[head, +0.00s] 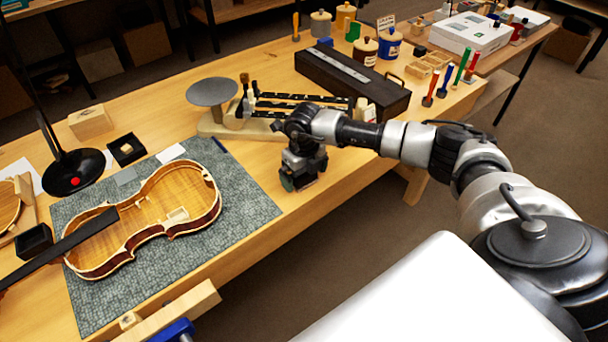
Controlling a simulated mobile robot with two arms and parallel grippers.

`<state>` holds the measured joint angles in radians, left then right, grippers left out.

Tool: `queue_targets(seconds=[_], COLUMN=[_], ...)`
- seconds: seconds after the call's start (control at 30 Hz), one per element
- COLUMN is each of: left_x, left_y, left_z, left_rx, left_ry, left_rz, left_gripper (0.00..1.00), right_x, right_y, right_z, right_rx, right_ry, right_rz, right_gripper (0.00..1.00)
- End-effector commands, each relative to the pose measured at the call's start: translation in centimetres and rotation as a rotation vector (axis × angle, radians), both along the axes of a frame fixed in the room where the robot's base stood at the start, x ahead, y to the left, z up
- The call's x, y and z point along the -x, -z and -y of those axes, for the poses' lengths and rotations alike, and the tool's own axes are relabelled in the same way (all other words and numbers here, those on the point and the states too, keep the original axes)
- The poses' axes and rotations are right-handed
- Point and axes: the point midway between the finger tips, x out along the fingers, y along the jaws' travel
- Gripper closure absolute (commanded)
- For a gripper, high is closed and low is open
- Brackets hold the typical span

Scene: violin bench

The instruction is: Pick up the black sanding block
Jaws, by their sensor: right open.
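A small plain black block (420,51) lies toward the back right of the bench, beyond the long dark case; it may be the sanding block, but it is too small to be sure. My right gripper (299,183) is open, pointing down over the bench near its front edge, right of the grey-green mat. It is well apart from that black block. I cannot tell whether anything lies hidden beneath the gripper. My left gripper is not in view.
An open violin body (190,184) lies on the mat (245,206). A long dark case (353,77), a round grey disc on a stand (212,92) and several upright coloured-handled tools (444,79) stand behind my right arm. Bare wood lies around the gripper.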

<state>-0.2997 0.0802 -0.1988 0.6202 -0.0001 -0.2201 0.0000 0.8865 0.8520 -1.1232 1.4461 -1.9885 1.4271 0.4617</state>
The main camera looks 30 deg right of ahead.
Motion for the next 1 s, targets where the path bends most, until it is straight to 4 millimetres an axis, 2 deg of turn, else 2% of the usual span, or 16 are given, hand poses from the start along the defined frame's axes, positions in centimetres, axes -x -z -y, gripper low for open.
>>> queue_targets(seconds=[0.27, 0.5, 0.6, 0.87, 1.0], left_x=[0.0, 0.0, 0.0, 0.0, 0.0], left_y=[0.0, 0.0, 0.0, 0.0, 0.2], left_z=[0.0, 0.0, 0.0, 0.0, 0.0], left_rx=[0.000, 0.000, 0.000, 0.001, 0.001], left_ry=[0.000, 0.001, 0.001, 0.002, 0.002], left_rz=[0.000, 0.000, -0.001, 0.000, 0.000], left_gripper=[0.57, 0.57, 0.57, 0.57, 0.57], right_x=[0.0, 0.0, 0.0, 0.0, -0.1], right_y=[0.3, 0.3, 0.2, 0.1, -0.7], right_z=[0.0, 0.0, 0.0, 0.0, 0.0], right_rx=[0.000, 0.000, -0.001, -0.001, -0.001], right_ry=[0.000, 0.000, 0.000, 0.000, 0.000], right_rz=[0.001, 0.001, 0.002, 0.002, 0.004], right_gripper=[0.02, 0.38, 0.51, 0.51, 0.51])
